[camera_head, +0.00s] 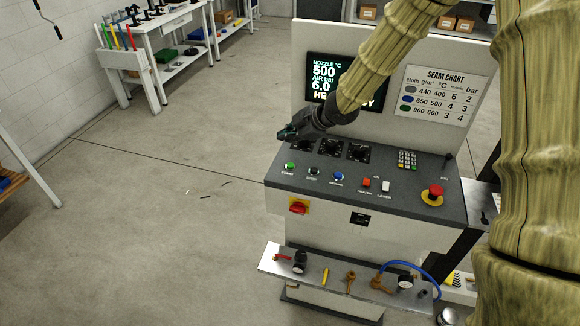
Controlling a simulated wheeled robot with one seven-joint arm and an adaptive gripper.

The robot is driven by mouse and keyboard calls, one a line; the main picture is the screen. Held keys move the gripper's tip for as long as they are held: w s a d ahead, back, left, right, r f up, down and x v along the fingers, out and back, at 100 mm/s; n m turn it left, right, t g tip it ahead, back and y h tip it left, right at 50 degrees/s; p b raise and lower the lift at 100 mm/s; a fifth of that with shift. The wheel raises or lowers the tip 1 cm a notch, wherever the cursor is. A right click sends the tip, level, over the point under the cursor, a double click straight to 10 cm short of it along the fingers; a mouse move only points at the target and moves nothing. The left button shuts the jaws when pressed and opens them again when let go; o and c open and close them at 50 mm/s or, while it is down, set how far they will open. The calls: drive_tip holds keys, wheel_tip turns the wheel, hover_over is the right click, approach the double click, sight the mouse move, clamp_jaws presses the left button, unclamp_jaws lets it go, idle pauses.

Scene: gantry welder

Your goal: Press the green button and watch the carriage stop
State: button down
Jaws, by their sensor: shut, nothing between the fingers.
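The green button (290,166) sits at the left end of a row on the sloped grey panel of the control console (400,188). My gripper (284,134) is above and behind the panel's left end, a little over the green button and apart from it. It is shut and empty. My arm reaches in from the right and covers part of the display (323,72), which shows NOZZLE 500 and AIR 6.0. The carriage cannot be made out in this view.
A black button (314,171), blue button (338,176), red button (366,183) and white switch (386,186) share the row. A red emergency stop (435,192) is at the right. Knobs (358,153) lie behind. A tool shelf (340,285) juts out below.

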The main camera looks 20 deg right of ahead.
drive_tip(key=b, duration=0.5)
hover_over(288, 166)
wheel_tip(288, 166, down, 6)
drive_tip(key=shift+r, duration=0.25)
drive_tip(key=shift+d+f+b, duration=0.1)
drive_tip(key=shift+f+b, duration=0.55)
drive_tip(key=shift+f, duration=0.5)
drive_tip(key=shift+f, duration=0.2)
drive_tip(key=shift+f, duration=0.2)
